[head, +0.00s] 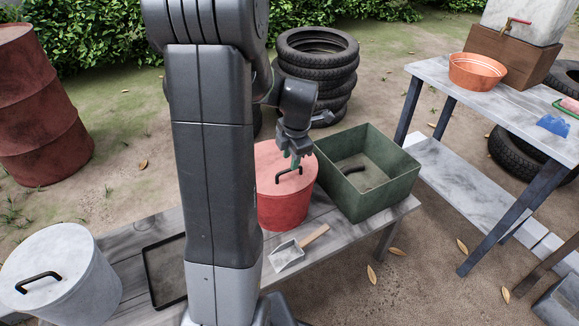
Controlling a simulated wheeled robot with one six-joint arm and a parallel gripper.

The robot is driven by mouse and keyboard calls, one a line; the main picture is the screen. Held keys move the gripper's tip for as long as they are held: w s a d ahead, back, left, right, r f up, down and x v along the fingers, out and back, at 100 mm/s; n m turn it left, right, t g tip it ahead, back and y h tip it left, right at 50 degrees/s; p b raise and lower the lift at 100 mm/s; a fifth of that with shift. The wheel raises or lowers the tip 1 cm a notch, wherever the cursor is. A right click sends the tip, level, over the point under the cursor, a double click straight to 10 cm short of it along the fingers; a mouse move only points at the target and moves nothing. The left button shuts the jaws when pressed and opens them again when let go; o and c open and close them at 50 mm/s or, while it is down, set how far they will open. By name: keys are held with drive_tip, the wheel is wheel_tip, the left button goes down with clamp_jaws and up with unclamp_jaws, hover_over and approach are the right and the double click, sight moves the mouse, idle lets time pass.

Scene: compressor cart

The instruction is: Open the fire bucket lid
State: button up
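The red fire bucket (283,208) stands on the low grey bench, partly hidden on its left by my arm. Its pinkish-red lid (272,160) lies on top, with a dark bar handle (288,171) across it. My gripper (296,162) points down over the lid, its greenish fingertips at or just above the handle. I cannot tell whether the fingers touch the handle or how far apart they are.
A dark green open box (390,189) stands close on the bucket's right. A small scoop (288,254) lies in front. A white lidded bucket (85,275) and a black tray (160,282) are at left. Stacked tyres (318,70) stand behind; a table (440,78) is at right.

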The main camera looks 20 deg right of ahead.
drive_tip(key=shift+w+f, duration=0.2)
drive_tip(key=shift+f, duration=0.8)
drive_tip(key=shift+w+f, duration=0.2)
drive_tip(key=shift+f, duration=0.75)
clamp_jaws()
